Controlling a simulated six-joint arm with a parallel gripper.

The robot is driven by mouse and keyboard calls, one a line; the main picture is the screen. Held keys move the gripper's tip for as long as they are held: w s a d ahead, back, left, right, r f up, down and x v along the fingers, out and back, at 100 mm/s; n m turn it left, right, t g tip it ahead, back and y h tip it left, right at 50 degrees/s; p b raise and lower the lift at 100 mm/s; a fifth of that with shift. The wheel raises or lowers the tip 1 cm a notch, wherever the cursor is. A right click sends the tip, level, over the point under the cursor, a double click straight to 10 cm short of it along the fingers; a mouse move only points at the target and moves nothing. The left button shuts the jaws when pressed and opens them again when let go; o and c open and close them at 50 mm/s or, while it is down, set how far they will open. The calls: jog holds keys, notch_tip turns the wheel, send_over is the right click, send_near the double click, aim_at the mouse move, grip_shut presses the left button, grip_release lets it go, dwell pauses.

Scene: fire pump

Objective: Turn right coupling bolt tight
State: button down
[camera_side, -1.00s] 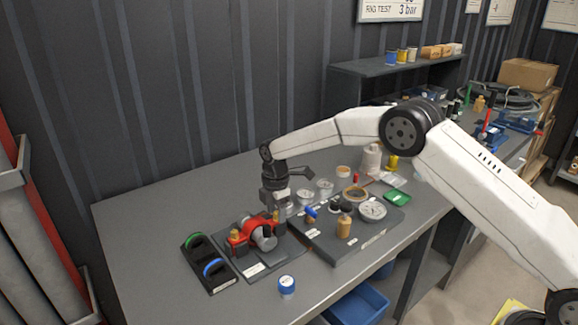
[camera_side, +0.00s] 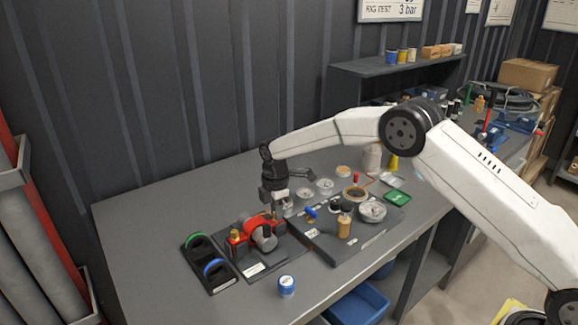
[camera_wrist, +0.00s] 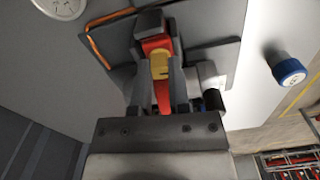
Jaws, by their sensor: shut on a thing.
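The red pump coupling (camera_side: 246,228) with a grey round body (camera_side: 264,238) sits on a dark plate at the left of the bench. A brass left bolt (camera_side: 235,236) stands at its left side. My gripper (camera_side: 275,210) points down at the coupling's right side. In the wrist view my gripper (camera_wrist: 161,72) is shut on the brass right coupling bolt (camera_wrist: 160,65), which shows between the two dark fingers. Red coupling metal (camera_wrist: 163,95) shows beside it. In the side view the right bolt is hidden by the fingers.
A black holder with a green ring (camera_side: 195,240) and a blue ring (camera_side: 215,267) stands left of the plate. A dark parts tray (camera_side: 330,250) with several items lies close on the right.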

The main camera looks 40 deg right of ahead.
jog(key=m, duration=0.6)
jog(key=shift+m, duration=0.4)
jog(key=m, duration=0.3)
jog(key=shift+m, duration=0.4)
jog(key=m, duration=0.3)
jog(key=shift+m, duration=0.3)
jog(key=m, duration=1.3)
jog(key=c, duration=0.6)
grip_release()
